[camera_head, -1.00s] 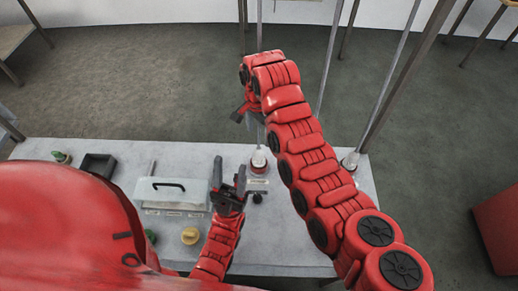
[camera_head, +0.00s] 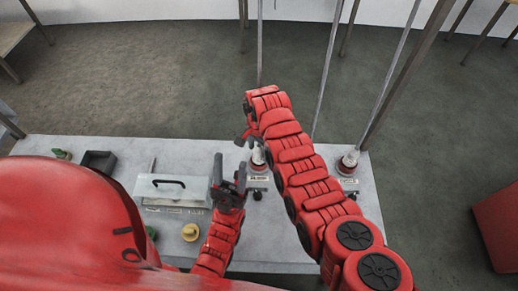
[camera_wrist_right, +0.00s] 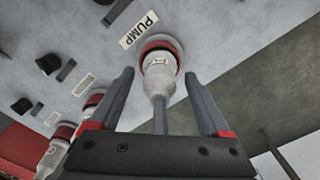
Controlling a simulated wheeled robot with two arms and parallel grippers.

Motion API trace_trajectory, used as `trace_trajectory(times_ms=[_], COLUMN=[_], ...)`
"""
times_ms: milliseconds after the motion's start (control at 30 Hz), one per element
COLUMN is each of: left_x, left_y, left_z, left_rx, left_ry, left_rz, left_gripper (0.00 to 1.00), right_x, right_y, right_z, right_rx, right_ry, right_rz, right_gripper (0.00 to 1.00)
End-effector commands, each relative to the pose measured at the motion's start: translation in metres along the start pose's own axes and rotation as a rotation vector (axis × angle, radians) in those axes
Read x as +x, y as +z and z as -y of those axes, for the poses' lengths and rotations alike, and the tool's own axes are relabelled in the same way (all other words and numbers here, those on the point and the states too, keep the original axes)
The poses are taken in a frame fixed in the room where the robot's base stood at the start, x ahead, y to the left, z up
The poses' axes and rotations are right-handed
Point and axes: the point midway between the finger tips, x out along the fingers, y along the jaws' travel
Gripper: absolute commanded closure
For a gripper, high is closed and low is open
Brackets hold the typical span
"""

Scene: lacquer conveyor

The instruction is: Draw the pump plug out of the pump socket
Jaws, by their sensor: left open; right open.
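The pump plug (camera_wrist_right: 158,75) is white with a grey cable and sits in the pump socket (camera_wrist_right: 162,43), by a label reading PUMP (camera_wrist_right: 138,30). It also shows upright on the bench in the head view (camera_head: 258,158). My right gripper (camera_wrist_right: 160,76) is open, its fingers on either side of the plug with gaps visible. In the head view the right hand (camera_head: 246,138) is beside the plug, its fingertips partly hidden. My left gripper (camera_head: 229,170) is open and empty, left of the pump socket.
Two other plugs show in the wrist view (camera_wrist_right: 92,102) (camera_wrist_right: 60,138). One stands at the bench's right end (camera_head: 348,162). A white lidded box (camera_head: 172,190) with a black handle, a black tray (camera_head: 98,162) and a yellow knob (camera_head: 190,232) are at the left. Hanging cables rise above the bench.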

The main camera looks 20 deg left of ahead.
Motion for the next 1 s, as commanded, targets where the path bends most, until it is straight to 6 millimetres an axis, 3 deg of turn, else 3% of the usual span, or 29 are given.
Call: trace_trajectory(times_ms=[100, 533, 633, 667, 900, 1000], left_x=[-0.0001, -0.0001, -0.0001, -0.0001, 0.0, -0.0001], left_y=[0.0, 0.0, 0.0, 0.0, 0.0, 0.0], left_z=[0.0, 0.0, 0.0, 0.0, 0.0, 0.0], left_rx=[0.0, 0.0, 0.0, 0.0, 0.0, 0.0], left_ry=[0.0, 0.0, 0.0, 0.0, 0.0, 0.0], left_rz=[0.0, 0.0, 0.0, 0.0, 0.0, 0.0], left_gripper=[0.5, 0.5, 0.5, 0.5, 0.5, 0.5], right_x=[0.0, -0.0003, -0.0003, -0.0003, -0.0004, -0.0005], right_y=[0.0, 0.0, 0.0, -0.0001, -0.0001, -0.0001], right_z=[0.0, 0.0, 0.0, 0.0, 0.0, 0.0001], right_rx=[0.0, 0.0, 0.0, 0.0, 0.0, 0.0], right_ry=[0.0, 0.0, 0.0, 0.0, 0.0, 0.0], right_rz=[0.0, 0.0, 0.0, 0.0, 0.0, 0.0], right_gripper=[0.22, 1.0, 1.0, 0.58, 1.0, 1.0])
